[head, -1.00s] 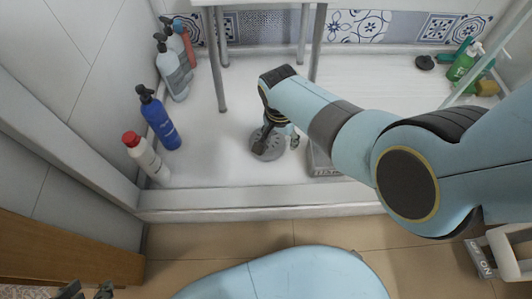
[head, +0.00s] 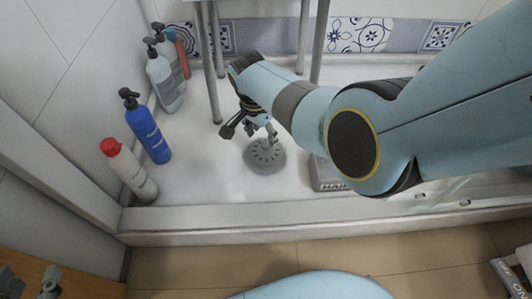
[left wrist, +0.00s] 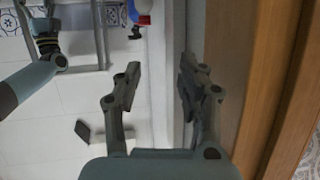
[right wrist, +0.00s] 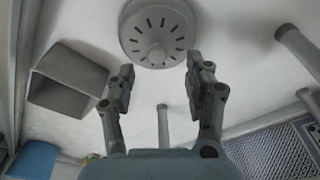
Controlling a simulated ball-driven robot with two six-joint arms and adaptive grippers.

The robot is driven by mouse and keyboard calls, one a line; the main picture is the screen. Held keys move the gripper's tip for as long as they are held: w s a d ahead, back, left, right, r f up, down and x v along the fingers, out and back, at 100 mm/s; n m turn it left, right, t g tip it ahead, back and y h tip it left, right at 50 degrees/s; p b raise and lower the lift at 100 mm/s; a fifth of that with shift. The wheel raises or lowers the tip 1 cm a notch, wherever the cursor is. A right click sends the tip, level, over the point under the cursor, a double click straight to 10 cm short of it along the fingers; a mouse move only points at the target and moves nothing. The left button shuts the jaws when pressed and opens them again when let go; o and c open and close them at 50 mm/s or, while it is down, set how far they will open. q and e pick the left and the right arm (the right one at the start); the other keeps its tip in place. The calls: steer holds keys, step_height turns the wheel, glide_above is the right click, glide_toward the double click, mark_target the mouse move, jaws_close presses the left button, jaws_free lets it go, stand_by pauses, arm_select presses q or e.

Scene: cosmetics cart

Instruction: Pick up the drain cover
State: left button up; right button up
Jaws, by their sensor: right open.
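The drain cover (head: 265,157) is a round grey disc with radial slots and a central knob, on the white shower floor. It also shows in the right wrist view (right wrist: 140,42), at the top, just beyond the fingertips. My right gripper (head: 252,132) is open and empty, above the cover's back-left side in the head view. In the right wrist view its fingers (right wrist: 161,72) are apart, with nothing between them. My left gripper (head: 32,284) is at the bottom left of the head view. In the left wrist view it is open and empty (left wrist: 160,74), away from the cover.
A blue bottle (head: 147,130), a white red-capped bottle (head: 130,172) and other bottles line the left wall. Metal stool legs (head: 212,80) stand behind the cover. A grey box with lettering (head: 328,175) is to its right. The shower's raised edge (head: 230,218) runs in front.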

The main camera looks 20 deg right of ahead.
mark_target(266, 145)
steer(key=shift+s+d+f+b, duration=0.1)
steer(key=shift+d+f+b, duration=0.05)
steer(key=shift+f+b, duration=0.5)
steer(key=shift+d+f+b, duration=0.1)
steer(key=shift+f+b, duration=0.4)
steer(key=shift+f, duration=0.35)
step_height(266, 145, down, 2)
steer(key=shift+d+f+b, duration=0.1)
steer(key=shift+d+b, duration=0.05)
steer(key=shift+b, duration=0.7)
arm_select(q)
steer(key=w+d+r+m+t+h, duration=0.1)
steer(key=r+t, duration=0.3)
steer(key=r, duration=0.4)
steer(key=w+d+r+m+t+h, duration=0.1)
steer(key=w+r+t+h, duration=0.1)
steer(key=r, duration=0.6)
steer(key=w+d+r+m+t+h, duration=0.1)
steer(key=w+r+t, duration=0.3)
steer(key=r, duration=0.5)
steer(key=shift+m+t+h, duration=0.5)
steer(key=shift+t+h, duration=0.3)
steer(key=shift+t, duration=0.1)
arm_select(e)
jaws_close()
